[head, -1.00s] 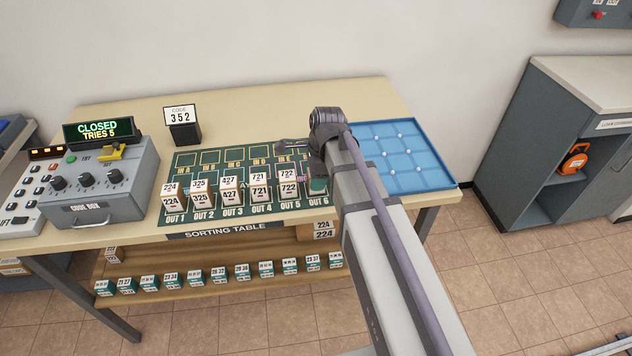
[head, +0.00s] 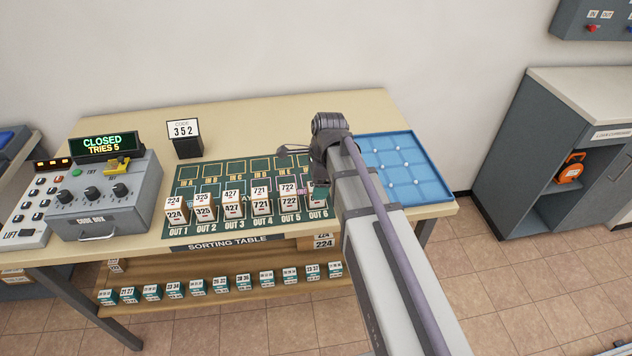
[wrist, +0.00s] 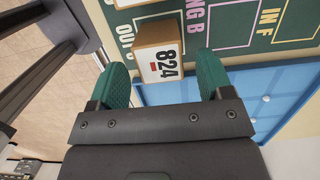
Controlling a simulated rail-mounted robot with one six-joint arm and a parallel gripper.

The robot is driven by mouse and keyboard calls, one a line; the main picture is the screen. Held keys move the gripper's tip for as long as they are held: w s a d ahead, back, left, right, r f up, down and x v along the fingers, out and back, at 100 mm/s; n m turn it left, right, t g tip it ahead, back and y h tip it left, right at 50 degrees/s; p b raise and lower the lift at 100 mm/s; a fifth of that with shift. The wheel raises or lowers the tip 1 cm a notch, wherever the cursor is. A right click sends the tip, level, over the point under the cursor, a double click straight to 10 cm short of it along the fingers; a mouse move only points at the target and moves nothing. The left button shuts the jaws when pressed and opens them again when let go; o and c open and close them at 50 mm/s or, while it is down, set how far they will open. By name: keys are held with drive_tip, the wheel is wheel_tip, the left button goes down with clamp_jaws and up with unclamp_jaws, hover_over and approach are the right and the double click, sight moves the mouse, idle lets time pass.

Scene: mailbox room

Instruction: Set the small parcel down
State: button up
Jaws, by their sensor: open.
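The small parcel, a brown box with a white label reading 824 (wrist: 158,57), shows in the wrist view beside an OUT label on the green mat (wrist: 225,25). My gripper (wrist: 163,62) is open, with a green finger on either side of the parcel. A gap shows between the parcel and the right finger; the parcel's lower edge lies short of the palm. In the head view my arm hides most of the parcel's place by OUT 6 on the sorting table (head: 260,115).
Several numbered parcels, such as the one marked 427 (head: 232,203), stand in a row along OUT 1 to OUT 5. A blue tray (head: 432,185) lies right of my arm. The code box (head: 100,205) and the code 352 sign (head: 184,130) are at the left.

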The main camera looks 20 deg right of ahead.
wheel_tip(320, 180, up, 9)
drive_tip(key=d+p, duration=0.1)
drive_tip(key=p, duration=0.6)
drive_tip(key=shift+s+d, duration=0.15)
drive_tip(key=shift+d, duration=0.05)
drive_tip(key=s+a+n+h, duration=0.1)
drive_tip(key=s+n, duration=1.1)
drive_tip(key=n, duration=0.7)
drive_tip(key=shift+s+a+h, duration=0.35)
drive_tip(key=shift+a+h, duration=0.05)
drive_tip(key=shift+f, duration=0.1)
